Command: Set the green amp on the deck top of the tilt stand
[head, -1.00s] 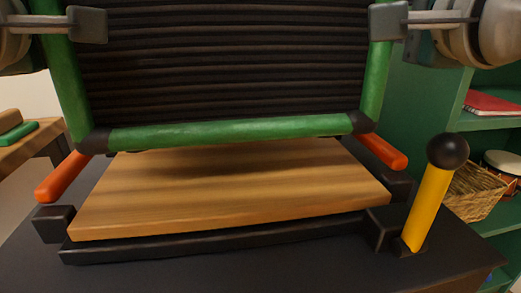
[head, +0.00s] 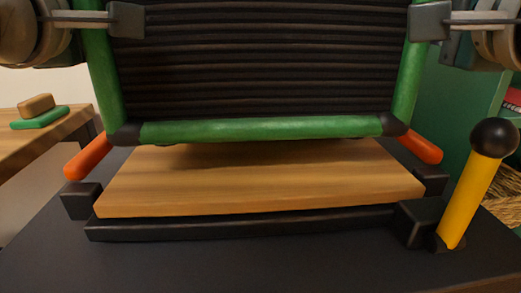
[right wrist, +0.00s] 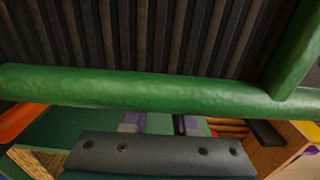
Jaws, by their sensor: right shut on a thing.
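The green amp (head: 265,129) has green tube edges, dark corners and a dark ribbed front (head: 260,60). It fills the upper head view, its lower bar over the back part of the tilt stand's wooden deck top (head: 260,195). A dark shadow lies on the deck under the bar; the exact gap is hard to tell. My right gripper (head: 430,20) is shut on the amp's right side. My left gripper (head: 127,20) is at the amp's left post, one finger in front of it; its other finger is hidden. The right wrist view shows the amp's green bar (right wrist: 130,92) close up.
The stand has a yellow lever with a black ball (head: 470,190) at its right and orange bars (head: 88,157) at both sides. Dark blocks (head: 82,200) flank the deck's front. A wooden table (head: 40,130) is at left, green shelving (head: 465,90) at right.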

